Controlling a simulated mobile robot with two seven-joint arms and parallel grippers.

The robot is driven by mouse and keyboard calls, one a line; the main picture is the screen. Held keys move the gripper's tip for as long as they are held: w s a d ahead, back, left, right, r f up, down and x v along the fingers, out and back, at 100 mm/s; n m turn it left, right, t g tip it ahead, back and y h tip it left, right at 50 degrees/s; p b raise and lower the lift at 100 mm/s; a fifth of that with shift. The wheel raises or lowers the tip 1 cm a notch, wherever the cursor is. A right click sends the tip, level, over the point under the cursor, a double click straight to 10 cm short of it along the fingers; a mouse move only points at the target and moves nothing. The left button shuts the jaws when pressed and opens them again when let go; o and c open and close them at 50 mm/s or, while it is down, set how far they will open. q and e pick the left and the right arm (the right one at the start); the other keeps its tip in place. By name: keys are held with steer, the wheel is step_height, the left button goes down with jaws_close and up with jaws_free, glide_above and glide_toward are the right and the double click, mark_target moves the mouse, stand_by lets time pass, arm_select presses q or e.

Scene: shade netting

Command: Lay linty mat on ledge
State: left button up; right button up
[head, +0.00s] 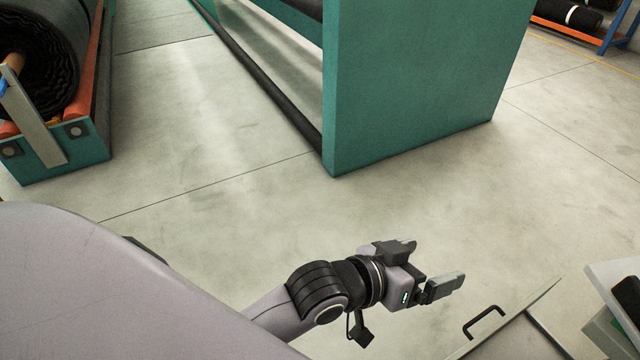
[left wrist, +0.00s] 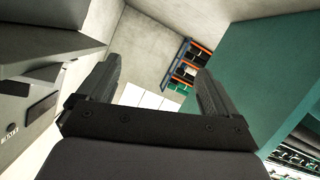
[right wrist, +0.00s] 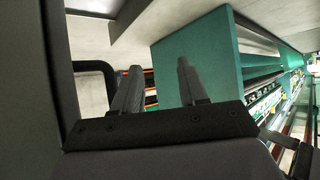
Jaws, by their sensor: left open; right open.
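My left gripper (head: 437,268) is open and empty above the bare floor in the head view. Its two fingers also show apart in the left wrist view (left wrist: 155,85), with nothing between them. My right gripper is outside the head view. In the right wrist view (right wrist: 155,85) its two fingers stand apart and hold nothing. I cannot make out a linty mat or a ledge for certain in any view.
A green machine frame (head: 415,85) stands ahead, with a dark bar along its left. A black netting roll (head: 45,60) lies in a green cradle at left. A cabinet with a black handle (head: 484,321) is at lower right. Grey floor (head: 220,200) between is clear.

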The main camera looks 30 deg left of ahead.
arm_select(q)
steer(key=s+a+f+y, duration=0.2)
steer(key=s+a+f, duration=0.4)
steer(key=a+f, duration=0.2)
steer(key=s+a+f+g+y, duration=0.1)
steer(key=s+a+f+y, duration=0.2)
steer(key=s+a+f, duration=0.3)
step_height(320, 180, down, 5)
steer(key=a, duration=0.3)
steer(key=shift+s+n+y, duration=0.3)
steer(key=shift+s+n, duration=0.05)
steer(key=shift+n, duration=0.05)
steer(key=shift+r, duration=0.25)
